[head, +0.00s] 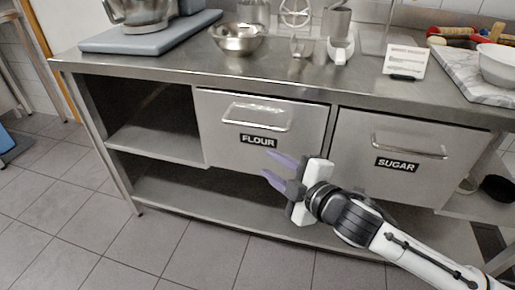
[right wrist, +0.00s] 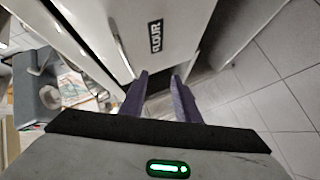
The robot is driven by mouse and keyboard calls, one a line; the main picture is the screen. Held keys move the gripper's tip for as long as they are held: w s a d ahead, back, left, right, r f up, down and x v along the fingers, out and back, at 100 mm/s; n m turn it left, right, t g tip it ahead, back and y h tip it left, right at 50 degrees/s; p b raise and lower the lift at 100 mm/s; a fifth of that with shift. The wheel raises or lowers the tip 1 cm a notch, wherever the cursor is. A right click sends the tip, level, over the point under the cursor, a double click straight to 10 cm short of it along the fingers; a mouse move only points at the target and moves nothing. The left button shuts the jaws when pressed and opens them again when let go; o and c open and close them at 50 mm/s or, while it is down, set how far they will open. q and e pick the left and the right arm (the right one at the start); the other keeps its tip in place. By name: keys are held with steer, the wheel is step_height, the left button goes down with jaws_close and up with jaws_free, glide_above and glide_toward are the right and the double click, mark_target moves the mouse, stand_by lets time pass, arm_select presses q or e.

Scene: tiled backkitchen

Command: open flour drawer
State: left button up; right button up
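The flour drawer (head: 225,143) is a steel front with a black FLOUR label (head: 258,141) and a bar handle (head: 257,116). It looks closed, flush under the counter, left of the sugar drawer. My right gripper (head: 268,168) is in front of the flour drawer's lower right part, below the label and handle, with its purple fingers apart and empty. In the right wrist view the fingers (right wrist: 159,92) point toward the drawer front (right wrist: 165,15), where the FLOUR label (right wrist: 155,38) shows turned sideways. My left gripper is in neither view.
The sugar drawer (head: 350,170) with its own handle (head: 409,146) is on the right. A lower shelf (head: 190,205) runs beneath. The steel counter (head: 185,70) holds a metal bowl (head: 238,38), a mixer (head: 140,12) and a card (head: 405,62). The tiled floor (head: 110,240) in front is clear.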

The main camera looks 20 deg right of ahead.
mark_target(258, 127)
steer(key=w+d+r+n+t+b, duration=0.2)
steer(key=w+r+n, duration=0.1)
steer(key=r, duration=0.2)
steer(key=x, duration=0.6)
steer(key=b+x, duration=0.1)
steer(key=x, duration=0.2)
steer(key=shift+w+a+f, duration=0.15)
steer(key=shift+a+f, duration=0.15)
steer(key=shift+f, duration=0.1)
jaws_close()
